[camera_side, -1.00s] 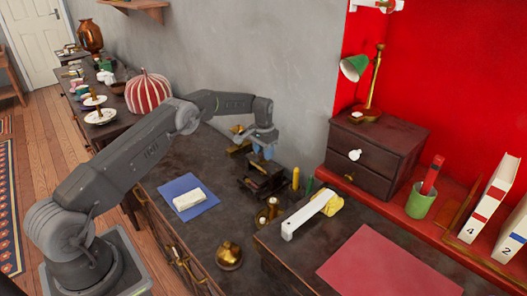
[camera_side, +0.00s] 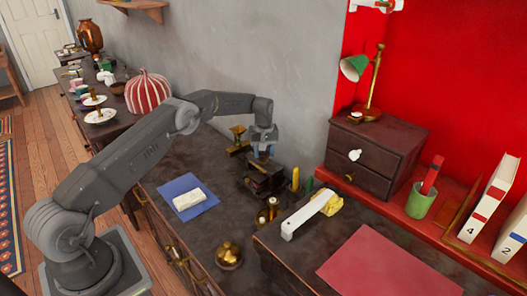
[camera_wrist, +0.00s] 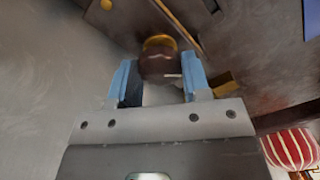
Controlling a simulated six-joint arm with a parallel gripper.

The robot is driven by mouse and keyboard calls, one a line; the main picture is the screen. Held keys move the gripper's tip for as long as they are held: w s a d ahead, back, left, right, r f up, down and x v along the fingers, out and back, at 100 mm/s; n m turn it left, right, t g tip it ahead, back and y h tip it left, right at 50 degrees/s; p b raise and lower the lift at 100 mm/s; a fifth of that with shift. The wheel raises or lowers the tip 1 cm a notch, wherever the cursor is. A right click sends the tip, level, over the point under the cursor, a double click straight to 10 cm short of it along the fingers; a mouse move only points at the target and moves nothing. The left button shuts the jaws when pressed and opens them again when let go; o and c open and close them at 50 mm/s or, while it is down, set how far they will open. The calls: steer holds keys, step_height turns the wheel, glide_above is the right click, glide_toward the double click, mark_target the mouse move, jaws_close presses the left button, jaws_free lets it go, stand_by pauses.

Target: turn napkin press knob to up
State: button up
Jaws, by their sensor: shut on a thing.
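The dark napkin press (camera_side: 263,182) stands on the dark sideboard by the grey wall in the side view. My gripper (camera_side: 263,153) points down at its top, and its blue fingers hide part of it. In the wrist view, a dark brown knob with a brass-coloured end (camera_wrist: 159,58) sits between the two blue fingers of my gripper (camera_wrist: 159,82). The fingers are shut on this knob. A small pale mark shows on the knob's side. I cannot tell which way the knob is set.
A brass stand (camera_side: 238,138) is close to the left of my gripper. A blue cloth (camera_side: 176,187) with a white block (camera_side: 189,199) lies to the press's left. Green and yellow upright pieces (camera_side: 295,180) stand to its right. A dark drawer box (camera_side: 372,153) is farther right.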

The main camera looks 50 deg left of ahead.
steer(key=n, duration=0.4)
steer(key=shift+n, duration=0.3)
steer(key=n, duration=0.4)
stand_by(0.5)
steer(key=o, duration=0.9)
steer(key=shift+r, duration=0.1)
step_height(320, 180, up, 14)
steer(key=shift+f, duration=0.2)
